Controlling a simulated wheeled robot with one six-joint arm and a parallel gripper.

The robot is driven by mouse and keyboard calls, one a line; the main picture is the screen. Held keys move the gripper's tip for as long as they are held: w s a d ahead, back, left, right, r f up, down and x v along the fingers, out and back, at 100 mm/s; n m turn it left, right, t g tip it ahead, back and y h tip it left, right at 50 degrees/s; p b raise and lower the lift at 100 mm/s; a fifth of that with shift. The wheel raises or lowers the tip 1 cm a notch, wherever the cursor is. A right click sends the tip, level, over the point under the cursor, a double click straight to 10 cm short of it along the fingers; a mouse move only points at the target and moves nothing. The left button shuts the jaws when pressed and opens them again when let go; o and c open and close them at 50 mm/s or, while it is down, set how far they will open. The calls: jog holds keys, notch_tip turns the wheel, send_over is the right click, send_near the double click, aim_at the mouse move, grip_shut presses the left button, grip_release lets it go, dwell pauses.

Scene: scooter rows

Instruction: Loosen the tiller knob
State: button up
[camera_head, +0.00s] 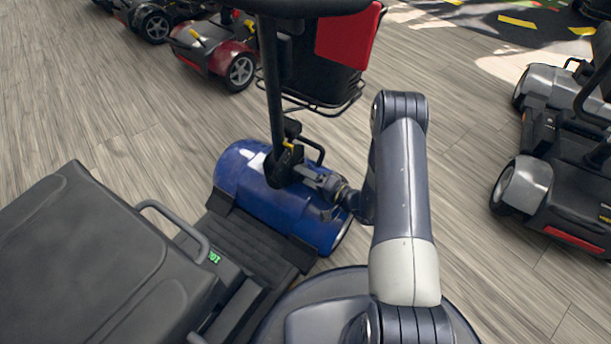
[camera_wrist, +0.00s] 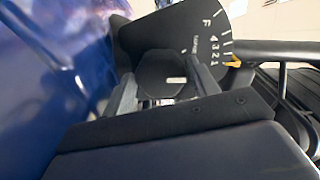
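The blue scooter (camera_head: 245,180) stands in front of me, its dark tiller (camera_head: 271,95) rising from the front body. The black tiller knob (camera_wrist: 166,75) shows in the wrist view with a small pale mark on its face. My gripper (camera_head: 318,182) reaches in from the right at the tiller's foot. In the wrist view my gripper (camera_wrist: 165,82) has one grey finger on each side of the knob, with no clear gap at either side. Behind the knob is a black scale plate (camera_wrist: 205,42) with F, 4, 3, 2, 1 and a yellow pointer (camera_wrist: 233,63).
A black loop handle (camera_head: 305,147) stands close to my gripper. The scooter's dark seat (camera_head: 85,255) fills the lower left. Wooden floor lies open at left and right.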

jog(key=shift+o, duration=1.4)
jog(key=p+v, duration=0.3)
jog(key=v, duration=0.7)
jog(key=shift+s+d, duration=0.25)
jog(key=shift+d, duration=0.05)
